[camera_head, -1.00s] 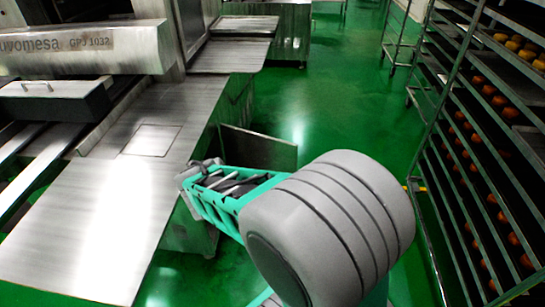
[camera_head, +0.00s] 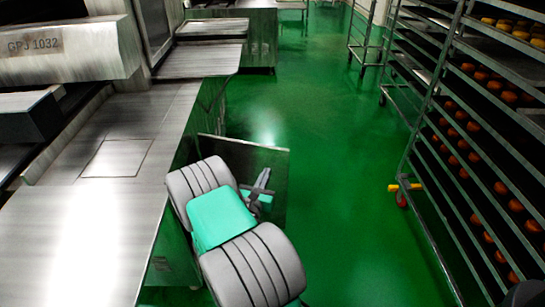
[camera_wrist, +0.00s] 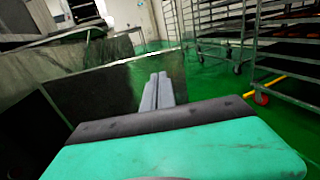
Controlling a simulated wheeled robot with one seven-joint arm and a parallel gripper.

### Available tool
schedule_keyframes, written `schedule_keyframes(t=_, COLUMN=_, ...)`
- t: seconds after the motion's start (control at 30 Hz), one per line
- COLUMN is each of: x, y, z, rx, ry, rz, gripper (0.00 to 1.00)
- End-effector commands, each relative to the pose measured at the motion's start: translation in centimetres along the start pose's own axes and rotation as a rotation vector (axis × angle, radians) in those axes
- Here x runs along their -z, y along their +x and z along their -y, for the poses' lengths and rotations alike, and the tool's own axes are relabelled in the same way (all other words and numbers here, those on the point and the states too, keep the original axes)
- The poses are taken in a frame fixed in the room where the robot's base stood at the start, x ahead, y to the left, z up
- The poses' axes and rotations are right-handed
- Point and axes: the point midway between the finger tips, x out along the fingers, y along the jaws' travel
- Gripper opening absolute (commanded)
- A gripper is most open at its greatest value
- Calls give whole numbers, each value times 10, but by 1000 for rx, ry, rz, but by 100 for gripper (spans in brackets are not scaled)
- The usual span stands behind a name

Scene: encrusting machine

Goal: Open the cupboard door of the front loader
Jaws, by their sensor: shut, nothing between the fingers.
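The cupboard door (camera_head: 270,165) is a flat grey panel standing out at an angle from the side of the steel machine (camera_head: 60,230), swung open. My gripper (camera_head: 264,180) is shut and empty, in front of the door's near face, with my wrist covering the door's lower left part. In the wrist view the door (camera_wrist: 105,90) is a dark panel behind the shut fingers (camera_wrist: 158,80), which overlap its right part near the free edge. I cannot tell whether the fingers touch it. A dark area at the left of the wrist view may be the cupboard's opening.
A tall rack (camera_head: 450,150) with trays of orange and yellow goods stands on the right, with a yellow-tipped part and red wheel (camera_head: 402,193) at its foot. Green floor (camera_head: 330,200) is clear between door and rack. More steel equipment (camera_head: 250,30) stands behind.

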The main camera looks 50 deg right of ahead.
Motion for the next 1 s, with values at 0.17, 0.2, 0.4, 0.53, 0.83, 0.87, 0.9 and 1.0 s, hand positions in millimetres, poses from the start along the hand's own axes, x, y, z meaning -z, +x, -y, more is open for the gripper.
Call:
schedule_keyframes(t=0.17, x=-1, y=23, z=2, rx=4, ry=0, rz=-2, gripper=0)
schedule_keyframes(t=0.2, x=1, y=33, z=2, rx=6, ry=6, rz=1, gripper=0)
schedule_keyframes(t=0.4, x=1, y=70, z=2, rx=3, ry=4, rz=1, gripper=0)
schedule_keyframes(t=0.53, x=1, y=82, z=1, rx=2, ry=3, rz=1, gripper=0)
schedule_keyframes(t=0.83, x=0, y=84, z=0, rx=0, ry=3, rz=0, gripper=0)
schedule_keyframes(t=0.87, x=0, y=84, z=0, rx=0, ry=3, rz=0, gripper=0)
schedule_keyframes(t=0.9, x=0, y=84, z=0, rx=0, ry=3, rz=0, gripper=0)
schedule_keyframes(t=1.0, x=0, y=86, z=-2, rx=-5, ry=3, rz=0, gripper=0)
